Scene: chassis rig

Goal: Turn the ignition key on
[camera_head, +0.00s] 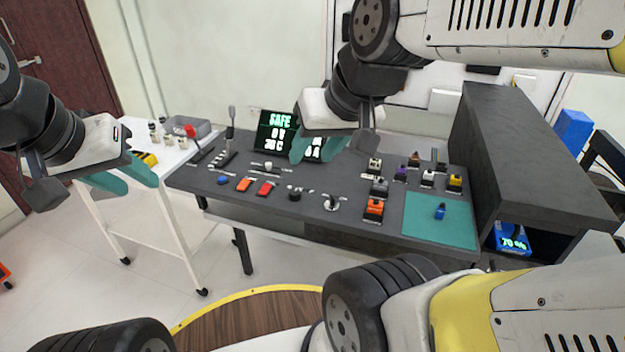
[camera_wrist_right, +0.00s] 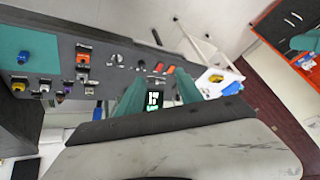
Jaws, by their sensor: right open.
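On the dark console, a round silver switch with a small handle (camera_head: 332,203), which looks like the ignition switch, sits at the front edge; it also shows in the right wrist view (camera_wrist_right: 117,58). Its exact turn angle is too small to tell. A small blue item (camera_head: 440,211) lies on the teal mat (camera_head: 425,231); I cannot tell what it is. My right gripper (camera_head: 318,147) is open and empty above the back of the console, in front of the display, apart from the switch. My left gripper (camera_head: 128,181) is open and empty, left of the console.
A black knob (camera_head: 295,194) and red and orange rockers (camera_head: 265,188) sit left of the switch. Several coloured blocks (camera_head: 373,208) stand to its right. The display (camera_head: 276,133) reads SAFE. A lever (camera_head: 230,125) rises at the back left. A dark shelf (camera_head: 535,150) bounds the right.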

